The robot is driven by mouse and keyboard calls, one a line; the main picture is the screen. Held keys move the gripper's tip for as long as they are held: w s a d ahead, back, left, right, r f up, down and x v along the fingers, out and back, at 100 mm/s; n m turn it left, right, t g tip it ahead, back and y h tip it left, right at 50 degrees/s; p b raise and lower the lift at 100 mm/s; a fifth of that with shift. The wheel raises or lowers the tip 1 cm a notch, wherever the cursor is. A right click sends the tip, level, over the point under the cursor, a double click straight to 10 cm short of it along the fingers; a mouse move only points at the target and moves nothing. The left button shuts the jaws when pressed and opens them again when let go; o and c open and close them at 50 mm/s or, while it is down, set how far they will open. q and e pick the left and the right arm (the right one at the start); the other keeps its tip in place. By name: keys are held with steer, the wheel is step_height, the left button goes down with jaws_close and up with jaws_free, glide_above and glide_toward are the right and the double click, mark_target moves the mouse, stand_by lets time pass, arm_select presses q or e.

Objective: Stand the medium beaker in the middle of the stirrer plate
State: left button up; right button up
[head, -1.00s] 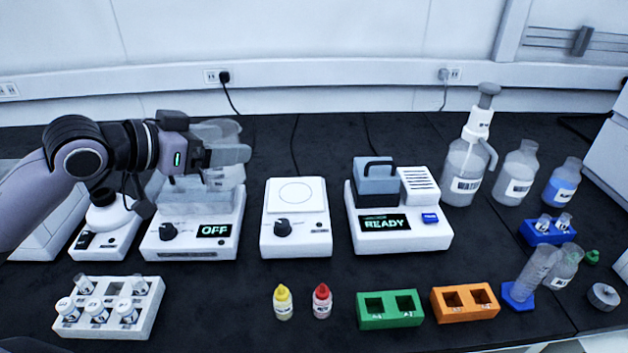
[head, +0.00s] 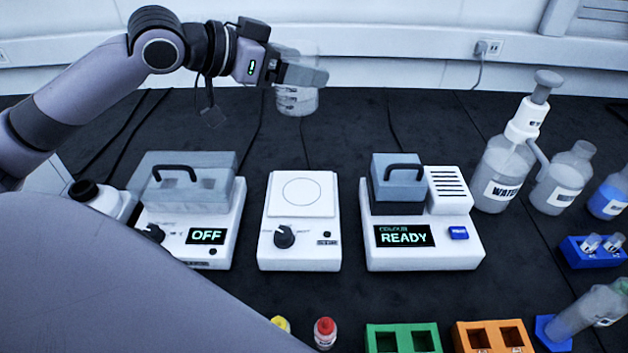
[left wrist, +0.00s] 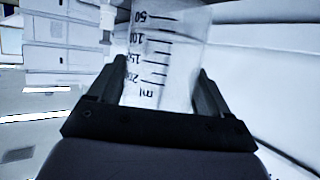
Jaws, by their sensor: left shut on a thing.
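The medium beaker (head: 296,101) is clear, with dark volume marks. My left gripper (head: 308,76) is shut on it and holds it upright in the air, behind and above the stirrer plate. In the left wrist view the beaker (left wrist: 160,50) sits between the two fingers of the gripper (left wrist: 156,75), its marks showing upside down. The stirrer plate (head: 299,213) is a white box with a circle on its square top and a black knob in front. Its top is empty. My right gripper is out of view.
Left of the stirrer plate stands a device reading OFF (head: 207,237) with a clear grey lidded box. Right of it stands a device reading READY (head: 425,257). Bottles, including a pump bottle (head: 500,175), stand further right. Green (head: 402,330) and orange (head: 495,325) racks lie in front.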

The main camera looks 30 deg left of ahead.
arm_select(q)
steer(key=shift+w+f, duration=0.15)
steer(key=shift+f, duration=0.05)
step_height(320, 180, down, 19)
steer(key=b, duration=0.3)
steer(key=shift+f, duration=0.25)
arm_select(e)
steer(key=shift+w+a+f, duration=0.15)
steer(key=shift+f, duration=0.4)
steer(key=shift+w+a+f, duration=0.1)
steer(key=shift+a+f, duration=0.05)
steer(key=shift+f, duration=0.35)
arm_select(q)
steer(key=shift+f, duration=0.1)
steer(key=o, duration=1.1)
steer(key=shift+r, duration=0.2)
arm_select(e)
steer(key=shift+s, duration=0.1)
